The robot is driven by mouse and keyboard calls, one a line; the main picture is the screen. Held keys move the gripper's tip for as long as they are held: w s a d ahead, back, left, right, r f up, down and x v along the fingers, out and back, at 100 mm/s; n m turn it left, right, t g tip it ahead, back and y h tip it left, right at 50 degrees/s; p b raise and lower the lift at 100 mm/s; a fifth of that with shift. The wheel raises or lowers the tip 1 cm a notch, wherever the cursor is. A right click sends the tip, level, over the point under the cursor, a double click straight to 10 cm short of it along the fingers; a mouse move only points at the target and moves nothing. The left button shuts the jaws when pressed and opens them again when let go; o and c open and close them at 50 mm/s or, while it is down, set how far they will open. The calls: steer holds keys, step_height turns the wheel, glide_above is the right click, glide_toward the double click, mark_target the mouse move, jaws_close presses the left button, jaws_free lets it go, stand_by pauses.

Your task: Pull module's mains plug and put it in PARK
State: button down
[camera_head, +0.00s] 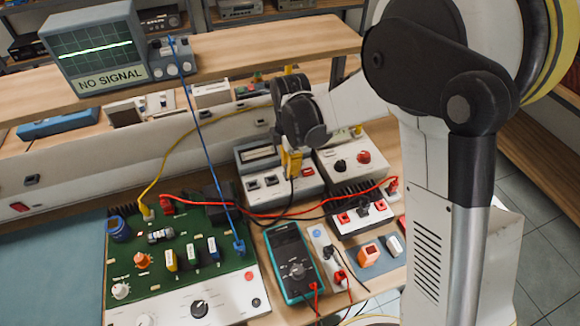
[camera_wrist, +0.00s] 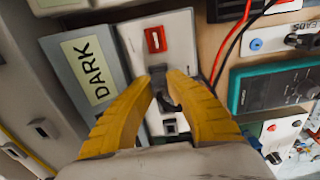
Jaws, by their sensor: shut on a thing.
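My gripper (camera_wrist: 166,82) has its yellow fingers closed on a black plug (camera_wrist: 159,78) over a white socket box (camera_wrist: 185,35). I cannot tell whether the plug is seated in the box or just above it. In the head view my gripper (camera_head: 291,163) is over the same box (camera_head: 275,196), and a black cord (camera_head: 291,190) hangs below it. A grey box (camera_wrist: 65,35) beside the socket box has a label (camera_wrist: 88,70) reading PARK, its first letter unclear. The grey box also shows in the head view (camera_head: 241,158). The green circuit module (camera_head: 190,285) lies at front left.
A red switch (camera_wrist: 155,40) is close to the fingers. A teal multimeter (camera_head: 292,262) and red leads (camera_head: 330,212) lie in front. A yellow cable (camera_head: 190,135) crosses behind. Bare mat (camera_head: 50,270) lies far left.

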steer(key=c, duration=1.4)
jaws_free()
step_height(320, 180, up, 17)
steer(key=p, duration=0.3)
steer(key=shift+p, duration=0.4)
